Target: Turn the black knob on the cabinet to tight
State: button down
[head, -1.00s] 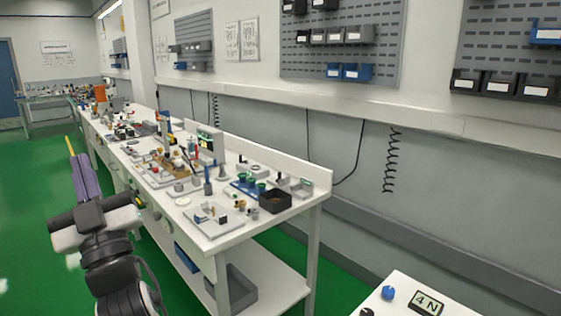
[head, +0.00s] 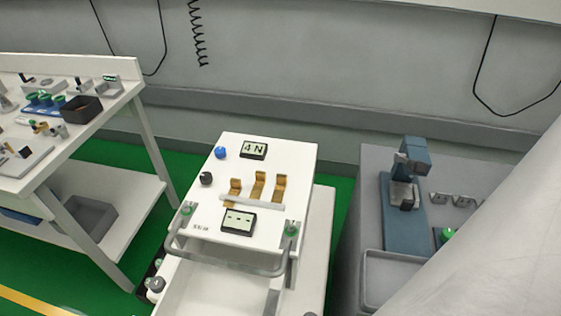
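A white cabinet (head: 284,149) with a flat top stands in the middle of the head view. The black knob (head: 206,178) is on the left side of its top, just below a blue knob (head: 220,152). A display reading "4N" (head: 253,150) sits beside the blue knob, and a second display showing dashes (head: 238,221) is near the front. I cannot read the black knob's setting. My gripper is not in view; a large pale shape at the lower right hides that corner.
Several brass clips (head: 258,187) stand on the cabinet top. A grey handle rail (head: 228,268) runs along its front. A white workbench (head: 118,92) with small parts is at left. A grey bench with a blue machine (head: 399,225) is at right. Green floor shows between them.

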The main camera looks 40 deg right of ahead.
aim_at(206, 177)
jog(key=k+l, duration=0.2)
jog(key=l, duration=0.2)
jog(key=k+l, duration=0.2)
jog(key=l, duration=0.2)
jog(key=l+z, duration=0.1)
jog(key=l, duration=0.7)
